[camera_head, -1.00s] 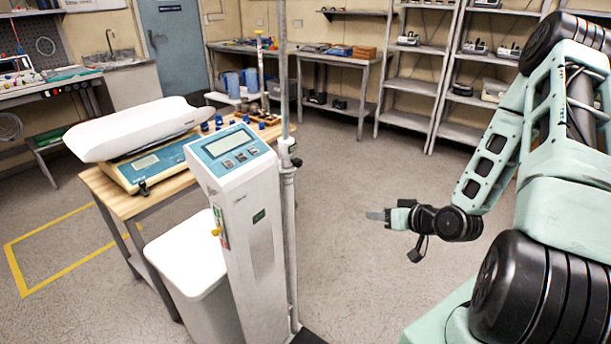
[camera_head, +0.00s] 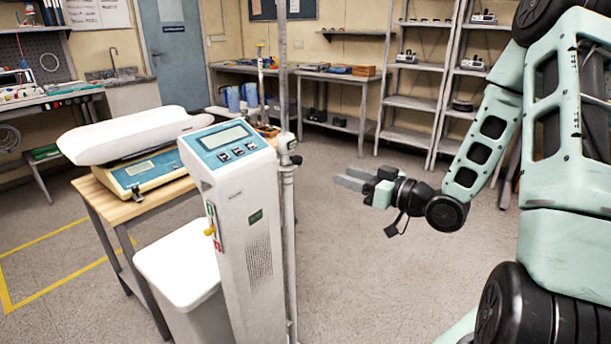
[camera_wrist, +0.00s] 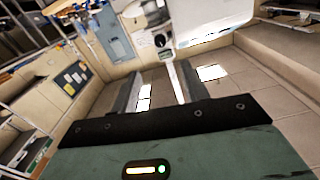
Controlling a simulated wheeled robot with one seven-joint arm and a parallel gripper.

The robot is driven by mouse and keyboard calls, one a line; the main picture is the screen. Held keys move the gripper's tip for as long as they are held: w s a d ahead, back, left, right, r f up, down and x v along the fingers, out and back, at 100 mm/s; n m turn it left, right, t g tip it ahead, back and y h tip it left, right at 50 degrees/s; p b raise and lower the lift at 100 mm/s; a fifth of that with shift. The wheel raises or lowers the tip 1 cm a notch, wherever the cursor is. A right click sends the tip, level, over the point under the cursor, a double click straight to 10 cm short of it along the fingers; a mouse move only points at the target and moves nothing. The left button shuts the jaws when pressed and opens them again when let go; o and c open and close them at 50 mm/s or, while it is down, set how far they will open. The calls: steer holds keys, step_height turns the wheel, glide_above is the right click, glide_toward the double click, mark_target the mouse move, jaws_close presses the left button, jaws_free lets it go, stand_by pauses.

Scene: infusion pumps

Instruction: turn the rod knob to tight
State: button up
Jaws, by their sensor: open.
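The rod knob (camera_head: 296,160) is a small dark knob on a collar around the upright metal rod (camera_head: 288,210), just right of the white scale column (camera_head: 245,235). In the wrist view a dark round knob (camera_wrist: 160,41) shows ahead, beyond the fingers, on a pale fitting above a thin rod. My gripper (camera_head: 348,178) is open and empty, to the right of the rod and slightly lower than the knob in the head view, with a clear gap. In the wrist view its two fingers (camera_wrist: 160,78) are spread apart. Whether the knob is tight cannot be told.
Left of the column, a baby scale (camera_head: 140,135) stands on a wooden table (camera_head: 125,208). A white bin (camera_head: 178,265) stands beside the column. Benches and shelving (camera_head: 410,105) line the back wall. The floor (camera_head: 370,270) right of the rod is clear.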

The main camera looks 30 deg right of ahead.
mark_target(300, 160)
steer(key=x, duration=1.3)
